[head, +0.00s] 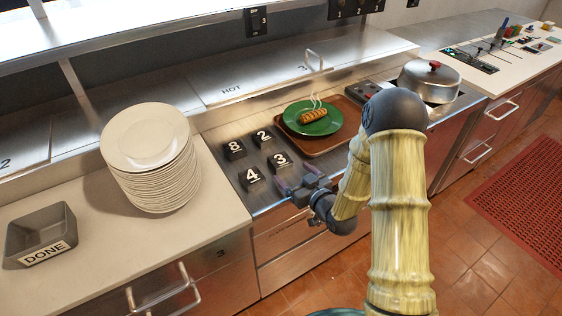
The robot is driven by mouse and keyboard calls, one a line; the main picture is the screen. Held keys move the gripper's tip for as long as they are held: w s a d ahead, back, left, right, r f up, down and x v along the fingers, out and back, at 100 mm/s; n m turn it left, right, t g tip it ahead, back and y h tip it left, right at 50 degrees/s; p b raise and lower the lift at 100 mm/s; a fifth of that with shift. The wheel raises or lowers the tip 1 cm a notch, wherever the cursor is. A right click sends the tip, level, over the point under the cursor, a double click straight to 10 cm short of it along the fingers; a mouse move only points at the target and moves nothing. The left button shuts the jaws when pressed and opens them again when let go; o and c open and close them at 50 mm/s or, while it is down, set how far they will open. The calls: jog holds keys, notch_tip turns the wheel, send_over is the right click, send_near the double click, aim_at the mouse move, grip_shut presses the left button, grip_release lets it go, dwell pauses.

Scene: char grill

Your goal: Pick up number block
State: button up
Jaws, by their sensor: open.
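Several black number blocks with white digits stand on the steel counter: block 8 (234,149), block 2 (263,137), block 4 (251,178) and block 3 (280,161). My gripper (288,182) is open just in front of block 3, low over the counter's front edge. Its fingers point toward the blocks. I see nothing held between them. Whether a finger touches block 3 cannot be told from this view.
A green plate (303,127) with steaming food sits on a brown tray (341,144) right of the blocks. A stack of white plates (155,172) stands to the left. A grey DONE bin (62,217) is far left. A lidded pot (430,88) stands right.

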aim_at(286, 167)
jog(key=shift+w+a+f, duration=0.1)
jog(key=shift+w+a, duration=0.2)
jog(key=shift+w, duration=0.15)
jog(key=shift+p+x, duration=0.95)
jog(key=shift+x, duration=1.7)
jog(key=shift+a, duration=0.1)
jog(key=c, duration=1.1)
